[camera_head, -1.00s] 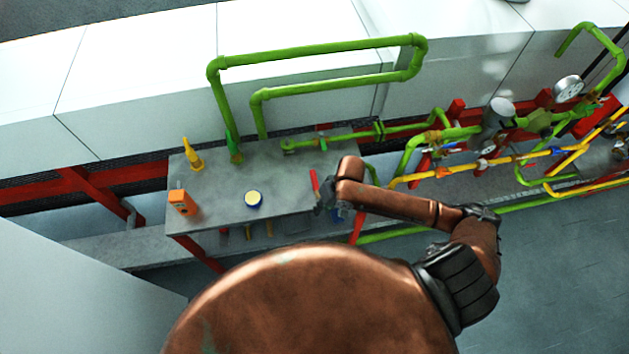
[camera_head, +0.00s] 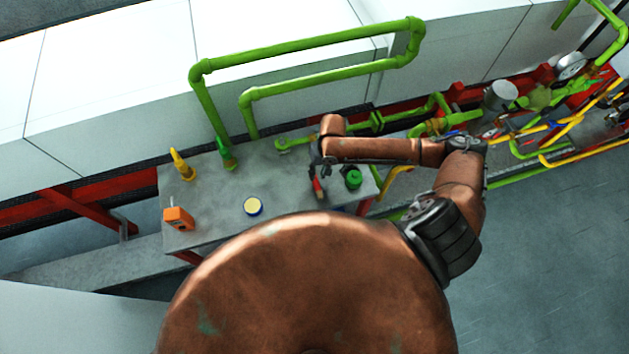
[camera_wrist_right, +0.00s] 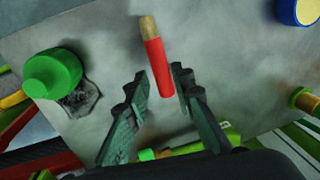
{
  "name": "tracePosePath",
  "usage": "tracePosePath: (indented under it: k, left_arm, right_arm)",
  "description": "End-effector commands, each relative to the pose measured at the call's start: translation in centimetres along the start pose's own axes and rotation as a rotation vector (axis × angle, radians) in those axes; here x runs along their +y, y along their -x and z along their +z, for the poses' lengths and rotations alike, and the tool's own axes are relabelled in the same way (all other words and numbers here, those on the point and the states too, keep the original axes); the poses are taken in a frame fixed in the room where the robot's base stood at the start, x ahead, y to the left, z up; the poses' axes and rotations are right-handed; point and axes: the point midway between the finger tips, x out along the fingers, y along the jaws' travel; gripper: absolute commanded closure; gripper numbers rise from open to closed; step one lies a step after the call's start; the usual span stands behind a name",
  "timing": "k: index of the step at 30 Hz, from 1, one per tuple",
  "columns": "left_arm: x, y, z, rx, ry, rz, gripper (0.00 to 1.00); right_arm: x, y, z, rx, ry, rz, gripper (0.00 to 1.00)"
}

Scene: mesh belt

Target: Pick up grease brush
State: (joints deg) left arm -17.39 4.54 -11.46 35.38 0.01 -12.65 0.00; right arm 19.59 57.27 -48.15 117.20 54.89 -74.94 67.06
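The grease brush, with a red handle and a tan end, lies on the grey table near its right end; in the head view its red part (camera_head: 317,187) shows just below my right gripper (camera_head: 321,166). In the right wrist view the brush (camera_wrist_right: 157,62) points away from my right gripper (camera_wrist_right: 158,76), with its red handle between the two spread fingers. The gripper is open and holds nothing. I cannot tell how far the fingers are above the table. My left gripper is not in view.
A green-capped container (camera_head: 353,178) stands right of the brush. A round blue-and-cream tin (camera_head: 252,206), an orange device (camera_head: 179,218), a yellow bottle (camera_head: 182,165) and a green fitting (camera_head: 227,155) are further left. Green pipes (camera_head: 330,70) run behind the table (camera_head: 215,185).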

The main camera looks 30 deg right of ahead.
Motion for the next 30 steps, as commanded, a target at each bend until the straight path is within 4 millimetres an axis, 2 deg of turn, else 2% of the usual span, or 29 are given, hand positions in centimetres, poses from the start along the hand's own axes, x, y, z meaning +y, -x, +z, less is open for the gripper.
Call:
tracePosePath:
  k: [3, 5, 8, 12, 15, 18, 28, 30]
  left_arm:
    - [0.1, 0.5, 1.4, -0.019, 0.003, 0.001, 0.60]
    - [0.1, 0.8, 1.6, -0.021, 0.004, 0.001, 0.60]
    - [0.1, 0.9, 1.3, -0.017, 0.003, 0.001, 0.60]
    - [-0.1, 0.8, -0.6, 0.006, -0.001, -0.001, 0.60]
    - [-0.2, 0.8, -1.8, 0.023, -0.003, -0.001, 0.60]
    - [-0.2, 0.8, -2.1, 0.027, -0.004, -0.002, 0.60]
    - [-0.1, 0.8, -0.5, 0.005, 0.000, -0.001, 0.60]
    - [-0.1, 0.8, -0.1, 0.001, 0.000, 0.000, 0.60]
  right_arm:
    - [0.1, -1.5, 0.1, -0.002, 0.000, 0.001, 0.78]
    - [0.1, -2.4, 0.2, -0.002, 0.000, 0.001, 0.78]
    - [0.1, -3.8, 0.2, -0.001, 0.002, 0.001, 0.78]
    - [0.0, -4.8, 0.1, 0.001, 0.004, 0.000, 0.78]
    - [-0.1, -5.0, 0.1, 0.002, 0.006, 0.000, 0.78]
    - [-0.1, -4.9, 0.1, 0.001, 0.007, 0.000, 0.78]
    - [0.0, -4.9, 0.1, 0.001, 0.006, 0.001, 0.99]
    - [-0.1, -4.9, 0.1, 0.001, 0.006, 0.000, 1.00]
